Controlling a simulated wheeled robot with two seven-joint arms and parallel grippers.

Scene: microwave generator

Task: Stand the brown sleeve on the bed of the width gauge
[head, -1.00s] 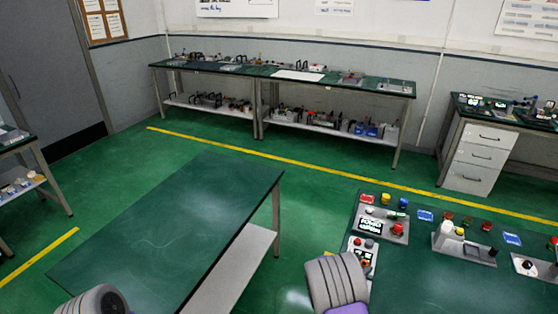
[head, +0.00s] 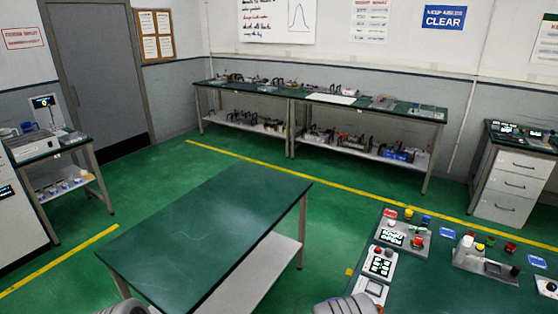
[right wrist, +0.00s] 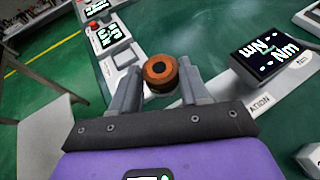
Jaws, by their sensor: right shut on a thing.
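The brown sleeve (right wrist: 160,71), a short ring with a dark hole, is between the fingertips of my right gripper (right wrist: 161,84) in the right wrist view. The gripper is shut on it, with the hole facing the camera. It is over or near the right-hand green bench; its height above it is unclear. I cannot tell for sure which device is the width gauge. A device with a lit display (right wrist: 270,54) lies to the right of the sleeve, and a pale device (right wrist: 122,55) to its left. My left gripper is out of view; only part of that arm shows.
The green bench (head: 440,285) at lower right carries several devices, including a grey one with posts (head: 485,262) and one with a lit screen (head: 383,265). An empty green table (head: 205,235) stands in the middle. A long bench (head: 330,103) lines the back wall.

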